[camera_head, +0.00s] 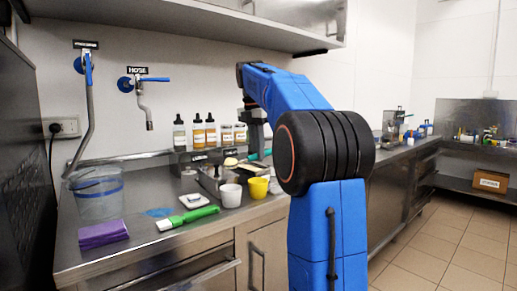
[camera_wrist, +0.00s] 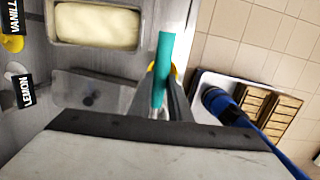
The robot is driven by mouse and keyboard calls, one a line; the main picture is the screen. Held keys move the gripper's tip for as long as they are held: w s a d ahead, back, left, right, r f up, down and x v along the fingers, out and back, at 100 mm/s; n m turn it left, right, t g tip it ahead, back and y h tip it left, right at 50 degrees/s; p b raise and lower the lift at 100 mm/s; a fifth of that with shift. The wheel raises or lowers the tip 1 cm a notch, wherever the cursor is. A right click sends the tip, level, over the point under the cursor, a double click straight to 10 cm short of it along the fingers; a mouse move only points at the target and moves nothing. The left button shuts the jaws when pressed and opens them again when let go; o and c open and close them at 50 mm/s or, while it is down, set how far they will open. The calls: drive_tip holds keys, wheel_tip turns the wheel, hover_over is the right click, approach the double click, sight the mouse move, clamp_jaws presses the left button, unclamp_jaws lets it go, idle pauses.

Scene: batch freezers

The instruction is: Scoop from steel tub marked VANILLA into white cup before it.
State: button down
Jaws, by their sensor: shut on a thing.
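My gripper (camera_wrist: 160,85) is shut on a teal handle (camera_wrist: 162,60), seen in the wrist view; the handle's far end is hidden. In the head view the teal handle (camera_head: 262,154) shows below my wrist, over the counter. A steel tub with pale cream contents (camera_wrist: 54,40) lies up and left of my gripper. The VANILLA label (camera_wrist: 12,16) is left of this tub. The white cup (camera_head: 231,195) stands upright on the counter, in front of the steel tubs (camera_head: 214,182). I cannot see into it.
A yellow cup (camera_head: 258,188) stands close to the right of the white cup. A green-handled brush (camera_head: 188,218), white scale (camera_head: 194,200), purple cloth (camera_head: 103,233) and clear bucket (camera_head: 98,194) lie left. Bottles (camera_head: 198,132) line the back.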

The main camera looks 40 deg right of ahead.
drive_tip(key=shift+s+a+f, duration=0.15)
drive_tip(key=shift+s+a, duration=0.1)
drive_tip(key=shift+a+f, duration=0.1)
drive_tip(key=shift+f, duration=0.95)
drive_tip(key=shift+a, duration=0.15)
drive_tip(key=a+r+h, duration=0.1)
drive_tip(key=h, duration=0.1)
drive_tip(key=a+r+h, duration=0.1)
drive_tip(key=r+h, duration=0.1)
drive_tip(key=shift+r, duration=0.25)
drive_tip(key=a+r+h, duration=0.2)
drive_tip(key=h, duration=0.1)
drive_tip(key=shift+s+a+t, duration=0.15)
drive_tip(key=shift+a+t, duration=0.1)
drive_tip(key=shift+t, duration=0.05)
drive_tip(key=shift+a+r+h, duration=0.4)
drive_tip(key=shift+a+h, duration=0.15)
drive_tip(key=shift+h, duration=0.35)
drive_tip(key=shift+s+a+r+h, duration=0.1)
drive_tip(key=shift+a+r+h, duration=0.1)
drive_tip(key=shift+a+h, duration=0.55)
drive_tip(key=shift+a+r+h, duration=0.25)
drive_tip(key=shift+a+h, duration=0.45)
drive_tip(key=shift+h, duration=0.1)
drive_tip(key=shift+s+a+r+h, duration=0.1)
drive_tip(key=shift+a+r+h, duration=0.1)
drive_tip(key=shift+a+h, duration=0.55)
